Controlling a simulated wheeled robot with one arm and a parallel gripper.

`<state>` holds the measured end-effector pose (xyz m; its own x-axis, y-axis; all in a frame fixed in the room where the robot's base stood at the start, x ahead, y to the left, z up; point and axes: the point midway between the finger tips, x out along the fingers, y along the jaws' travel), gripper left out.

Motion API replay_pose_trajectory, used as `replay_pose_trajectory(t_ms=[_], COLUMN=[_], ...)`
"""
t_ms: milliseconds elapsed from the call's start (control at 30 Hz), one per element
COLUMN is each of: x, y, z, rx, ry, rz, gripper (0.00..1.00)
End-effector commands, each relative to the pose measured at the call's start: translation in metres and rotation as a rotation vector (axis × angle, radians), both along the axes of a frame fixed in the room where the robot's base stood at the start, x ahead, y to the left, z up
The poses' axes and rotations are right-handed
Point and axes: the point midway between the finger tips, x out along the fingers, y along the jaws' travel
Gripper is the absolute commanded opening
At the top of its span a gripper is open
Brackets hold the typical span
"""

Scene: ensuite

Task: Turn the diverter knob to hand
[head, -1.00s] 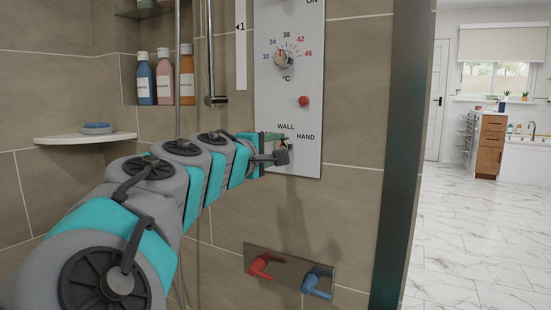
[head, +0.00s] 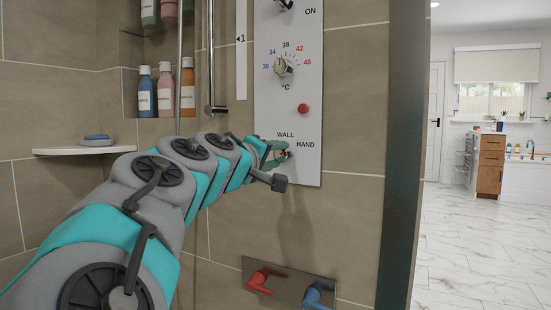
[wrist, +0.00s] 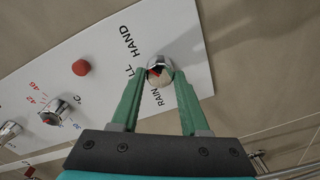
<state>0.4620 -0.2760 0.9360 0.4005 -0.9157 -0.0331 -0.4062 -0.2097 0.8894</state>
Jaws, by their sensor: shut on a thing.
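The diverter knob (wrist: 160,72) is a round chrome knob with a red mark, low on the white shower panel. In the head view the knob (head: 284,155) is mostly hidden by my gripper. My gripper (head: 280,154) has its green fingers on the knob. In the wrist view my gripper (wrist: 160,76) has one finger on each side of the knob and is shut on it. The labels HAND, WALL and RAIN ring the knob; WALL is partly hidden in the wrist view. The red mark seems to point towards WALL.
Above on the panel are a red button (head: 303,108) and the temperature knob (head: 283,67). Below are a red lever (head: 260,280) and a blue lever (head: 317,294). A shelf (head: 85,150) and bottles (head: 166,88) are at left. Open floor (head: 470,250) lies at right.

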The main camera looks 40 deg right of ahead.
Motion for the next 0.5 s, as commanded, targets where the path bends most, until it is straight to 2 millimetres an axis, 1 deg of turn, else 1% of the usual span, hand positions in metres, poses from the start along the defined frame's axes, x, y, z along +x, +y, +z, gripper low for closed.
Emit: replay_pose_trajectory(t_ms=[300, 333, 500], x=[-0.0001, -0.0001, -0.0001], y=[-0.0005, -0.0005, -0.0003], z=[-0.0012, -0.0012, -0.0007], rx=[0.003, 0.003, 0.002], ry=[-0.001, -0.001, 0.000], rz=[-0.001, -0.001, 0.000], gripper=[0.00, 0.48, 0.67])
